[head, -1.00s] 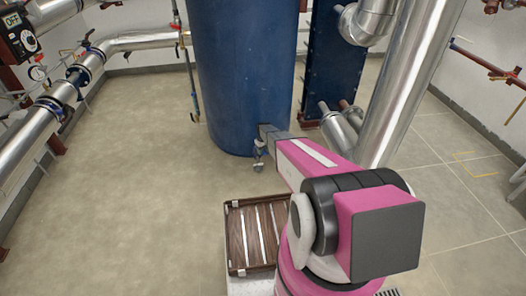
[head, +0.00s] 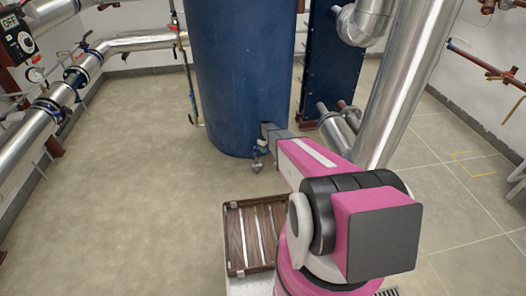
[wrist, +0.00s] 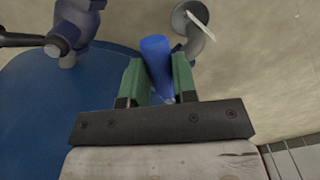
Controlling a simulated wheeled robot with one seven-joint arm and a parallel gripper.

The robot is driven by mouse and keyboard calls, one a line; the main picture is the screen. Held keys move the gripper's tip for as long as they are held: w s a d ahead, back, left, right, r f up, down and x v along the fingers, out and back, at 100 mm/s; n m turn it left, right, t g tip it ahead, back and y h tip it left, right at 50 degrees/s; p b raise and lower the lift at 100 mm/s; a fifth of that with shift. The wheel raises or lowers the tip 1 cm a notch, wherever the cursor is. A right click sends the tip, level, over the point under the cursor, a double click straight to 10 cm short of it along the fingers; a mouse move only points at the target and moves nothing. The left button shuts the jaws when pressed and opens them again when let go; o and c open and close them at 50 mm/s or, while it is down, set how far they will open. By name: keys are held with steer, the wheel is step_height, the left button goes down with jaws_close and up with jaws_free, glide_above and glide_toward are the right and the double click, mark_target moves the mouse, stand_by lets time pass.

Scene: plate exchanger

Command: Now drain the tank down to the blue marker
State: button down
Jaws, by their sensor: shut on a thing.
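The blue tank (head: 240,70) stands upright at the back centre of the head view. A small drain tap (head: 257,163) sticks out low on its front. My gripper (head: 264,143) is at this tap, beside the tank's lower wall. In the wrist view my gripper (wrist: 158,78) has its green fingers shut on a blue handle (wrist: 157,52). A grey curved pipe end (wrist: 195,32) lies just beyond the handle. The tank wall (wrist: 50,115) fills the left. A thin vertical tube (head: 186,65) runs left of the tank; I cannot make out a blue marker or a liquid level on it.
A brown slatted tray (head: 232,243) sits in front of the tank. A dark blue plate exchanger (head: 328,60) and silver pipes (head: 405,80) stand at the right. A silver pipe (head: 28,130) runs along the left. The floor (head: 120,190) at left is clear.

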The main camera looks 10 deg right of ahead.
steer(key=shift+w+d+n, duration=0.35)
steer(key=shift+w+n, duration=0.55)
steer(key=shift+n, duration=0.5)
steer(key=shift+w+d+n, duration=0.35)
steer(key=shift+w+n, duration=0.5)
steer(key=shift+n, duration=0.55)
steer(key=shift+w+d+n, duration=0.35)
steer(key=shift+w+n, duration=0.55)
steer(key=shift+n, duration=0.5)
steer(key=c, duration=0.9)
jaws_free()
steer(key=shift+w, duration=0.1)
steer(key=shift+r, duration=0.1)
step_height(320, 180, up, 11)
